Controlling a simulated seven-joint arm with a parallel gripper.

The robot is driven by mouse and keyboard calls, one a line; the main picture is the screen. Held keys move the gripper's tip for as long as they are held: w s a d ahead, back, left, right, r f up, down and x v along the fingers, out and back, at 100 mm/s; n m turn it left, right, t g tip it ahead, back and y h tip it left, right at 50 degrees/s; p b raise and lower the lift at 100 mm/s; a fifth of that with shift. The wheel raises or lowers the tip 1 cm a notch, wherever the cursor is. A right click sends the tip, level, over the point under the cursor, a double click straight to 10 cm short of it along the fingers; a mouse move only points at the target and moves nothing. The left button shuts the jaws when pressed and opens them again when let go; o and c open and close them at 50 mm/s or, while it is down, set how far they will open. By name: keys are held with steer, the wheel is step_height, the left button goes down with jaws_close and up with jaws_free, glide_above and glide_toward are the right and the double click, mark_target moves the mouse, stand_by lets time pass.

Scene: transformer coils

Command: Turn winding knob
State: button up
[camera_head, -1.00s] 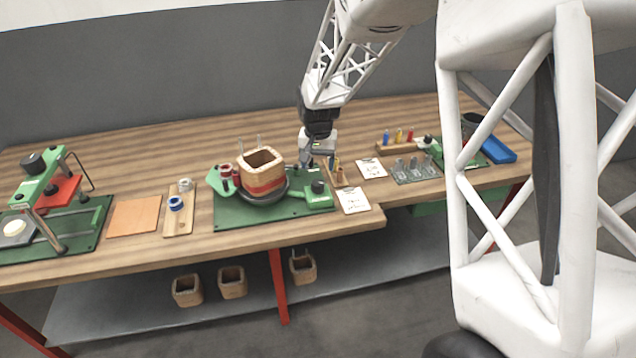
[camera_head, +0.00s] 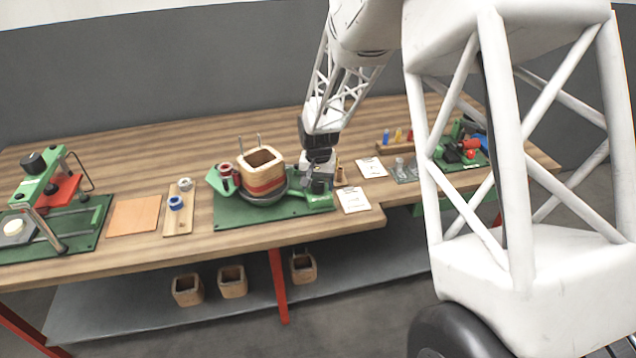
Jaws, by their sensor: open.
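The winding machine has a green base (camera_head: 235,215) on the table, with a dark turntable (camera_head: 263,197) that carries a square wooden coil form (camera_head: 262,172) with a red band. The machine's green control box (camera_head: 322,201) is at its right end. A black knob stood on top of this box in the earlier view; now my gripper mostly hides it. My gripper (camera_head: 318,187) is open, pointing down at the control box, at or just above the knob. I cannot tell whether the fingers touch the knob.
Red spools (camera_head: 226,176) stand left of the coil form. A white card (camera_head: 353,200) lies close to the right of the control box. My arm hides some of the right side.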

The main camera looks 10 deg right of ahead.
steer(key=c, duration=0.9)
steer(key=shift+m, duration=1.9)
steer(key=o, duration=0.9)
